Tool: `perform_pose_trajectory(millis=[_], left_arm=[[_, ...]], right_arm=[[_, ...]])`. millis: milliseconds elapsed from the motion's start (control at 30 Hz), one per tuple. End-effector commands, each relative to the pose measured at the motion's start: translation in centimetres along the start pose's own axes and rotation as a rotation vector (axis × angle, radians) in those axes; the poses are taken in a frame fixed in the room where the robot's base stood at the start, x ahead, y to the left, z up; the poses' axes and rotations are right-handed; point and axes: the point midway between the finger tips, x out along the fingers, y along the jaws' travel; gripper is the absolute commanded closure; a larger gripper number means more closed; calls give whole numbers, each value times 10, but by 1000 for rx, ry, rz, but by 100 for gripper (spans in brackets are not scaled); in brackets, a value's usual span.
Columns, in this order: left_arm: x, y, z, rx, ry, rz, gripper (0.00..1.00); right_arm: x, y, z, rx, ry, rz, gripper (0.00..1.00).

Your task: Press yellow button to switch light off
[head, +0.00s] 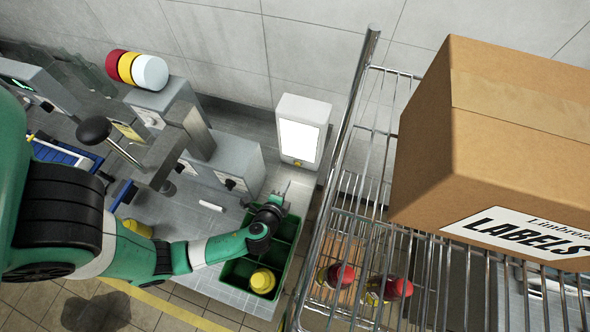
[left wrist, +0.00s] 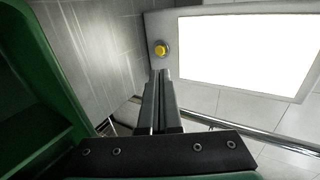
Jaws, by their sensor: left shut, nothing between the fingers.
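The light box (head: 302,132) is a white unit with a bright, lit panel, standing at the back of the counter near the wall. Its yellow button (head: 298,163) is on the front, below the panel. In the left wrist view the yellow button (left wrist: 161,49) sits on the grey frame beside the glowing panel (left wrist: 245,50). My left gripper (head: 284,187) is shut and empty, in front of and below the box. In the left wrist view its fingertips (left wrist: 161,73) point at the button, and a gap seems to show between them. My right gripper is not in view.
A green divided crate (head: 236,270) with a yellow-lidded container (head: 262,281) is below my left gripper. A wire rack (head: 345,190) with a cardboard box (head: 500,140) and red-capped bottles stands at the right. Grey mixer machines (head: 180,115) are at the left.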

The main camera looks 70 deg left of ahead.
Motion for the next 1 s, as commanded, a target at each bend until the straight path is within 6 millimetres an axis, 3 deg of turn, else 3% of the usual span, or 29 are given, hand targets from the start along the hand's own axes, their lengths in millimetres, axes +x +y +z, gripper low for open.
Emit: perform_pose_trajectory(millis=[233,500,700,1000], left_arm=[[15,2,0,-7,-3,1,100],[66,1,0,-8,-4,0,100],[94,0,0,-7,-1,0,100],[100,-1,0,-6,1,0,100]], right_arm=[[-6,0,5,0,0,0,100],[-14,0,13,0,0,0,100],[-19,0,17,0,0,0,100],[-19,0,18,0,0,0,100]])
